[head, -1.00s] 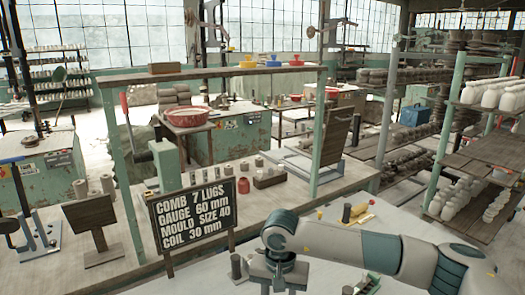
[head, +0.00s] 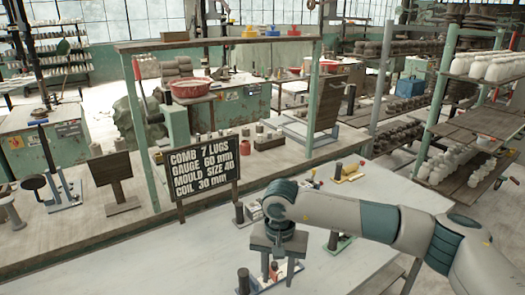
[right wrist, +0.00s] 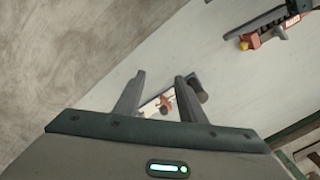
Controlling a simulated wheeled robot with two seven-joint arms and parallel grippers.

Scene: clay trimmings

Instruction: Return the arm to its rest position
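My right arm reaches in from the right in the head view. Its right gripper (head: 278,273) points down over the front of the pale bench (head: 200,262). In the right wrist view the two fingers of the right gripper (right wrist: 160,85) stand apart with no object clearly held between them. Beyond them a small white-based tool with an orange-red part (right wrist: 160,103) lies on the bench. In the head view a similar red and white tool (head: 275,275) shows behind and below the fingers. My left arm and gripper are not in view.
A black sign (head: 200,162) with white lettering stands behind the bench. The bench's left front is clear. Shelves with white bottles (head: 490,68) are at right.

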